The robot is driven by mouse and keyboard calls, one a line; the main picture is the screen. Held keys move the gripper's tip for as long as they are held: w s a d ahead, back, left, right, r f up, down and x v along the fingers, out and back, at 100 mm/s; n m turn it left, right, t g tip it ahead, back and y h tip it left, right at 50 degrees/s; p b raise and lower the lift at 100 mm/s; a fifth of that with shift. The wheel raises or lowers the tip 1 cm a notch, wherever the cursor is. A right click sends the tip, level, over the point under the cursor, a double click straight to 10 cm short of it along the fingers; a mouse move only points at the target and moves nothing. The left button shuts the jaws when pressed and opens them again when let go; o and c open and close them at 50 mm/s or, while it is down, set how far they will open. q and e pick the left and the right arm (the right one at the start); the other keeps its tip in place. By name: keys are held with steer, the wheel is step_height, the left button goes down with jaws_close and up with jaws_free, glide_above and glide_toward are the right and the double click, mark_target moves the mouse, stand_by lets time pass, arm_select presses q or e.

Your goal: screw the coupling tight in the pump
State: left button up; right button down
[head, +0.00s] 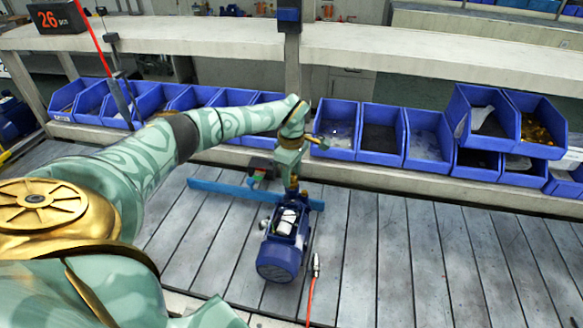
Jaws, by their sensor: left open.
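The blue pump (281,248) with its motor lies on the grey slatted bench. A small brass-coloured part (293,188), perhaps the coupling, shows at the pump's far end; it is too small to tell how it is seated. My left arm reaches in from the left, and my left gripper (290,178) points down just above this far end. Its fingers are small in the picture, and I cannot tell whether they touch the part. My right gripper is not in view.
A blue bar (225,190) lies across the bench behind the pump. A tool with a red cable (316,266) lies right of the pump. Blue bins (383,140) line the back under a pale shelf (440,62). The slats at the right are clear.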

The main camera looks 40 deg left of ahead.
arm_select(q)
steer(key=shift+n, duration=0.3)
steer(key=shift+r+n+p, duration=0.1)
steer(key=shift+n+p, duration=0.3)
steer(key=shift+n, duration=1.3)
steer(key=shift+p, duration=0.35)
jaws_close()
